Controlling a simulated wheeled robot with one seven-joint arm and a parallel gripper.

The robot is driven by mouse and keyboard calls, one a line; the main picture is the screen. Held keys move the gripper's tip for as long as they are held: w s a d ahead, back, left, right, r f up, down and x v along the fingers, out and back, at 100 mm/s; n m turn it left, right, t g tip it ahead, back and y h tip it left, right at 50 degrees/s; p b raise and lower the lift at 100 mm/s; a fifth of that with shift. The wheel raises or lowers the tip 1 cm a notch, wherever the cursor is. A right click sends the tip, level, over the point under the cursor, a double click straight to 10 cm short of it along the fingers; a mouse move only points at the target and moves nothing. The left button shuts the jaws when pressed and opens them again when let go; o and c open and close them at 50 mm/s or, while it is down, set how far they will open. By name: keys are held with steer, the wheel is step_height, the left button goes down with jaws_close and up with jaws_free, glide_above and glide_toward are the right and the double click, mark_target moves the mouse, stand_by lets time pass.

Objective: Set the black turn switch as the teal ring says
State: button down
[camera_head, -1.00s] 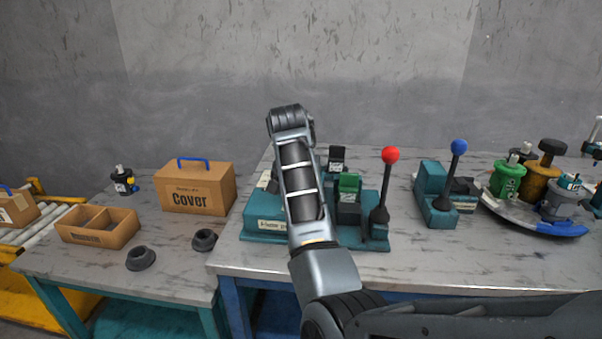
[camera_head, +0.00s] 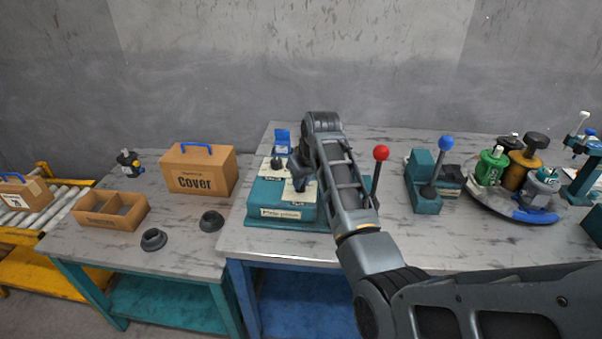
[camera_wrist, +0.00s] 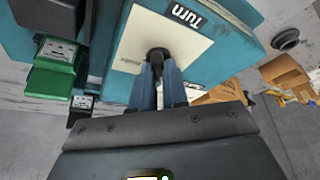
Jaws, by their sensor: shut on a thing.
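The black turn switch (camera_wrist: 157,56) stands on a cream plate (camera_wrist: 133,48) labelled "Turn" in the wrist view. My gripper (camera_wrist: 160,72) is shut on the switch, with its two blue-grey fingers on either side of the knob. In the head view my gripper (camera_head: 299,180) is down at the top of the teal box (camera_head: 270,212), and my arm hides much of the panel. The switch's pointing direction cannot be read. I cannot make out a teal ring in either view; the fingers cover part of the knob's base.
A green rocker switch (camera_wrist: 56,70) lies left of the plate in the wrist view. A red-knobbed lever (camera_head: 381,154) and a blue-knobbed lever (camera_head: 446,144) stand to the right. The Cover box (camera_head: 198,172) and an open tray (camera_head: 112,212) are on the left table.

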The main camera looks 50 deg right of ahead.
steer(key=shift+n+y+p, duration=0.3)
steer(key=shift+n, duration=0.3)
steer(key=c, duration=1.1)
jaws_free()
steer(key=shift+c, duration=0.2)
steer(key=v, duration=0.7)
steer(key=shift+r+b, duration=0.35)
steer(key=shift+b, duration=0.05)
steer(key=shift+s, duration=0.2)
